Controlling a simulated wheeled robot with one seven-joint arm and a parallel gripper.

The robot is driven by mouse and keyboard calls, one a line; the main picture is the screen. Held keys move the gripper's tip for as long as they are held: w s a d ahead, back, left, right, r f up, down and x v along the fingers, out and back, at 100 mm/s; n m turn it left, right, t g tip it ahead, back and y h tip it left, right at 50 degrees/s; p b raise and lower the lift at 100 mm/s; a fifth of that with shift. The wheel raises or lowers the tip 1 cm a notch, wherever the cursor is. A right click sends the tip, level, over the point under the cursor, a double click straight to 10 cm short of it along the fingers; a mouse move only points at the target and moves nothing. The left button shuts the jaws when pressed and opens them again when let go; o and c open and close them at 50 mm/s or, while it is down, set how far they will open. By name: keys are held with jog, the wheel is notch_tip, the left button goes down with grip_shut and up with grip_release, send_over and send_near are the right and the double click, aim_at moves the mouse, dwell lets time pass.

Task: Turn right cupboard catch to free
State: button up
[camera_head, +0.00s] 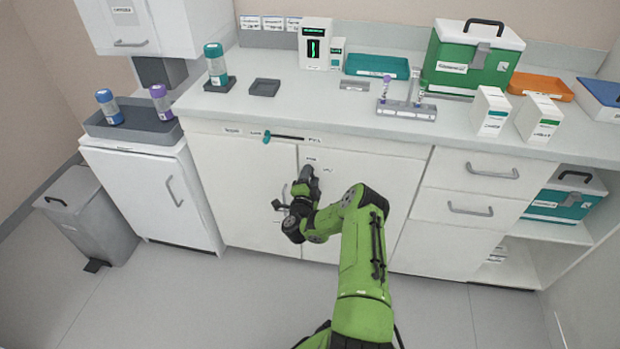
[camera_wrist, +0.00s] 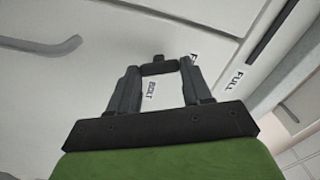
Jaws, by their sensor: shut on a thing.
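The right cupboard door (camera_head: 345,210) is a white panel under the counter and looks closed. Its catch is a small dark piece (camera_wrist: 160,68), seen in the wrist view between my fingertips. My gripper (camera_head: 302,180) is at the upper left corner of this door and hides the catch in the head view. In the wrist view my gripper (camera_wrist: 161,74) has its two dark fingers shut on the catch, one on each side. Which way the catch is turned is hard to tell.
A dark bar with a teal end (camera_head: 267,136) lies along the cabinet's top edge, above the doors. The left cupboard door (camera_head: 240,190) is beside my gripper. Drawers (camera_head: 470,185) are to the right. The counter above holds boxes, trays and a green case (camera_head: 462,65). The floor in front is clear.

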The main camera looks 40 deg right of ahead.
jog(key=m, duration=0.4)
jog(key=shift+f+m+b, duration=0.15)
jog(key=shift+m+b, duration=0.25)
dwell(0.4)
jog(key=o, duration=1.1)
jog(key=shift+c, duration=0.2)
jog(key=p+v, duration=1.5)
jog(key=shift+s+a, duration=0.25)
